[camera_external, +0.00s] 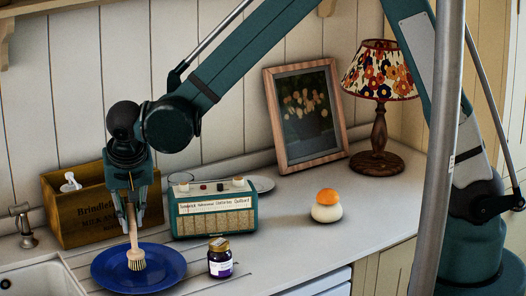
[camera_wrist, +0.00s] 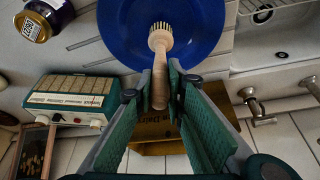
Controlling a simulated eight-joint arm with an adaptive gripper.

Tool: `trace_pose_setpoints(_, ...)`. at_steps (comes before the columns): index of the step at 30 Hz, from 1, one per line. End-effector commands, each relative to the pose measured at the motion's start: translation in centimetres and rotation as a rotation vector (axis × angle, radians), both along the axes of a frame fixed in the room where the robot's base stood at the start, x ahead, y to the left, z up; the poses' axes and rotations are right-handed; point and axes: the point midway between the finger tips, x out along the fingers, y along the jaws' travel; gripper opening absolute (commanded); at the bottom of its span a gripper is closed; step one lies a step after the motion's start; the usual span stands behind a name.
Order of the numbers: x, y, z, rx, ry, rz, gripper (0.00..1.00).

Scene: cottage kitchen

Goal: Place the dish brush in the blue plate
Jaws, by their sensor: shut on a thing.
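The dish brush (camera_external: 135,250) has a wooden handle and a round head with pale bristles. My gripper (camera_external: 129,213) is shut on its handle and holds it with the head down over the blue plate (camera_external: 170,262). In the external view the bristles appear at or just above the plate's surface; I cannot tell whether they touch. In the wrist view the brush (camera_wrist: 160,42) extends from between the fingertips (camera_wrist: 163,88), its head over the blue plate (camera_wrist: 200,25).
A jar (camera_external: 220,262) stands right of the plate. A teal radio (camera_external: 212,212) and wooden crate (camera_external: 75,215) stand behind. The sink (camera_external: 40,280) is at the left.

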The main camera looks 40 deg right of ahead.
Motion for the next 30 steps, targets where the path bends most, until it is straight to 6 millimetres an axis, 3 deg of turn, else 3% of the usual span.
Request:
trace_pose_setpoints(6,0.0,0.0,-1.6,0.0,0.0,0.0,0.0)
trace_pose_setpoints(20,0.0,0.0,-2.0,0.0,0.0,0.0,0.0)
trace_pose_setpoints(21,0.0,0.0,-2.0,0.0,0.0,0.0,0.18)
trace_pose_setpoints(24,0.0,0.0,-1.9,0.0,0.0,0.0,0.28)
trace_pose_setpoints(30,0.0,0.0,-1.9,0.0,0.0,0.0,0.28)
